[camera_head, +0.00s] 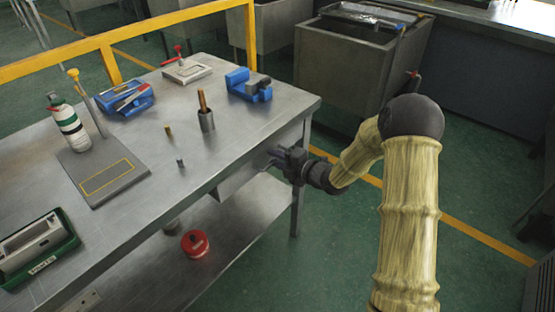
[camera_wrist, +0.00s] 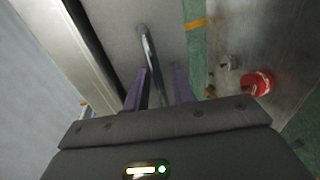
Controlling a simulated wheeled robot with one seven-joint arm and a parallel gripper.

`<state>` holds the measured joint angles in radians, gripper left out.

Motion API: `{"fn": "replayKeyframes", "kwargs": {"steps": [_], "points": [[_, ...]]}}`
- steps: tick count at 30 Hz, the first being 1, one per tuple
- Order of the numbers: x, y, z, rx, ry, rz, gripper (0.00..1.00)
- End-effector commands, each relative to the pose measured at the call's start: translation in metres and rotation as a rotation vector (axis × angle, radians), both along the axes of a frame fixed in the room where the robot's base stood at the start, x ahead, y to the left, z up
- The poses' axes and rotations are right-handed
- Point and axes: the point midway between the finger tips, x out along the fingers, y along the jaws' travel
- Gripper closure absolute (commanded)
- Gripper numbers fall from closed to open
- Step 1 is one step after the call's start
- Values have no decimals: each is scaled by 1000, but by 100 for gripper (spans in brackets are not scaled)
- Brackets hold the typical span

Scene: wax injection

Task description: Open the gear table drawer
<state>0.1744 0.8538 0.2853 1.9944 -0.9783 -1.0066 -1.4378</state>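The gear table (camera_head: 225,140) is a grey metal table on the left in the head view. Its drawer (camera_head: 238,178) hangs under the right edge of the tabletop, partly hidden by my gripper (camera_head: 274,157). In the wrist view the drawer front (camera_wrist: 110,35) is a grey panel with a curved metal bar handle (camera_wrist: 148,50). My gripper (camera_wrist: 160,72) is open, with its two purple fingers apart. The handle lies between them, closer to the left finger; whether it touches is unclear. No wide opening of the drawer shows.
The lower shelf holds a red round tin (camera_head: 195,243). The tabletop carries blue fixtures (camera_head: 248,84), a metal cup with rods (camera_head: 206,118) and a bottle (camera_head: 68,123). A metal bin (camera_head: 343,68) stands behind. Green floor to the table's right is clear around my arm.

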Motion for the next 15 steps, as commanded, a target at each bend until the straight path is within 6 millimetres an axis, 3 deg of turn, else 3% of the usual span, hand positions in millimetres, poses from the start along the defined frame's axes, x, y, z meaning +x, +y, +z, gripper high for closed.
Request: {"fn": "replayKeyframes", "kwargs": {"steps": [3, 7, 15], "points": [[0, 0, 0, 0, 0, 0, 77], [0, -1, 0, 0, 0, 0, 100], [-1, -1, 0, -1, 0, -1, 100]]}}
